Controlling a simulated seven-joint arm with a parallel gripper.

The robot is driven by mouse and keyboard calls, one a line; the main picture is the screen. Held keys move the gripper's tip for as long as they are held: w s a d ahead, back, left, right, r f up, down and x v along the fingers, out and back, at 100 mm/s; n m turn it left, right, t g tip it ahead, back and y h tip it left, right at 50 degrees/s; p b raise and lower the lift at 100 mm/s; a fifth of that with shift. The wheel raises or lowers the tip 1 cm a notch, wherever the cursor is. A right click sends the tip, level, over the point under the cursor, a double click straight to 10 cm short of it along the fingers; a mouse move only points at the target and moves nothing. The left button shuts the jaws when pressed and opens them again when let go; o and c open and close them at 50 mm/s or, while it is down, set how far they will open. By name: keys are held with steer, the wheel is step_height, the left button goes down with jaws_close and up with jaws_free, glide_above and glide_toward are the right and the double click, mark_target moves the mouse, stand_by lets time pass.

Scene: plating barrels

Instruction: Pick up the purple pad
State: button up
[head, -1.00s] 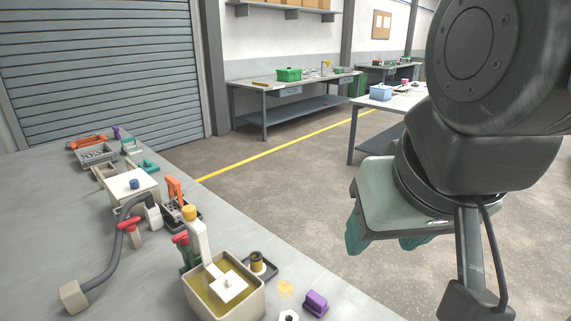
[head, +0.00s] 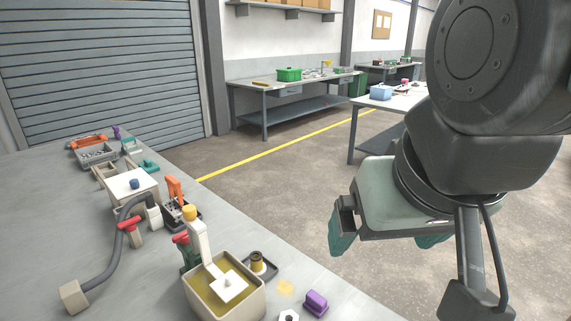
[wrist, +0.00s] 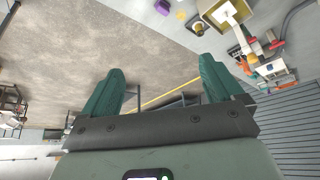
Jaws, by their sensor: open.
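The purple pad (head: 316,301) lies on the grey bench near its right edge, at the bottom of the head view. It also shows at the top edge of the wrist view (wrist: 162,7), partly cut off. My gripper (head: 385,238) is above the floor to the right of the bench, up and to the right of the pad and well apart from it. In the wrist view its two green fingers (wrist: 158,82) stand wide apart with nothing between them.
A tub of yellow liquid (head: 262,300) with a white arm stands left of the pad. A dark tray with a spool (head: 257,262) and a white nut (head: 289,316) are close by. A grey hose (head: 113,250) and red-handled valves (head: 130,225) lie further left.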

steer(key=n+g, duration=0.6)
steer(key=n, duration=2)
glide_above(317, 297)
step_height(317, 297, down, 32)
steer(key=shift+n, duration=0.3)
step_height(317, 297, down, 5)
steer(key=shift+s+a+f, duration=0.1)
steer(key=shift+s+a, duration=0.05)
steer(key=shift+f, duration=3.1)
steer(key=shift+c, duration=0.2)
